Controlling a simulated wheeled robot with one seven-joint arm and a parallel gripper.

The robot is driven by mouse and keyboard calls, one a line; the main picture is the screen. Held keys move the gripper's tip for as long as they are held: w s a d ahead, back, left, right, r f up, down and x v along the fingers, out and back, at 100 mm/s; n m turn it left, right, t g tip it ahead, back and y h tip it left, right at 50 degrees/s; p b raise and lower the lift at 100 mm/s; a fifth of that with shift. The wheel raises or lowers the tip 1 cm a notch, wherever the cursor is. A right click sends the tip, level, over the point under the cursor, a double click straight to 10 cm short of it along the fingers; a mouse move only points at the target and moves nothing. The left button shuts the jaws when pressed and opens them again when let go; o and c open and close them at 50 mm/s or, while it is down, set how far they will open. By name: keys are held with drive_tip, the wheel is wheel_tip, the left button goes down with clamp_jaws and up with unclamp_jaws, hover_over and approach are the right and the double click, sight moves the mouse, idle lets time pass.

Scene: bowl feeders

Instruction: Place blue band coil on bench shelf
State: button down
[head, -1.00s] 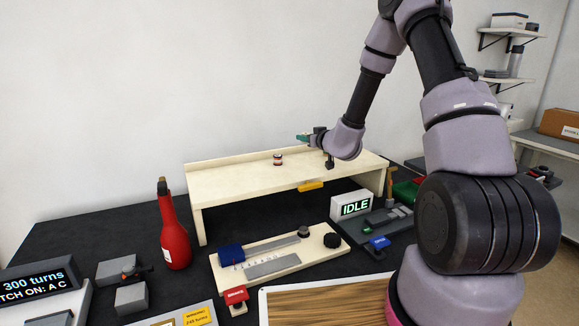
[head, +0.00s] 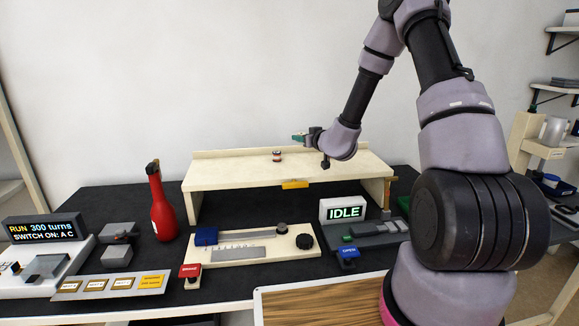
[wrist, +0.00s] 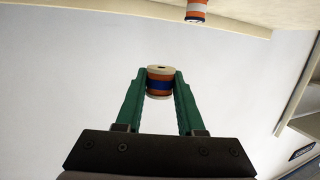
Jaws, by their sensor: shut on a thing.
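The blue band coil (wrist: 160,84), a copper-coloured spool with pale ends and a blue middle band, is between the green fingers of my gripper (wrist: 160,88) in the wrist view. My gripper is shut on it. In the head view my gripper (head: 299,138) is above the pale bench shelf (head: 235,176), towards its back; the held coil is too small to make out there. A second coil with a white band (wrist: 196,9) shows at the top of the wrist view, apart from the held one. It stands upright on the shelf (head: 277,156) in the head view.
The shelf top is bare left and right of the standing coil. A red bottle (head: 162,207) stands left of the shelf. In front are a winding fixture (head: 270,243), an IDLE display (head: 343,210) and a 300-turns display (head: 44,232).

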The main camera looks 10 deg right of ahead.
sight(301, 168)
wheel_tip(301, 168, down, 10)
drive_tip(key=shift+r, duration=0.1)
idle(0.4)
drive_tip(key=shift+f, duration=0.2)
drive_tip(key=c, duration=0.5)
unclamp_jaws()
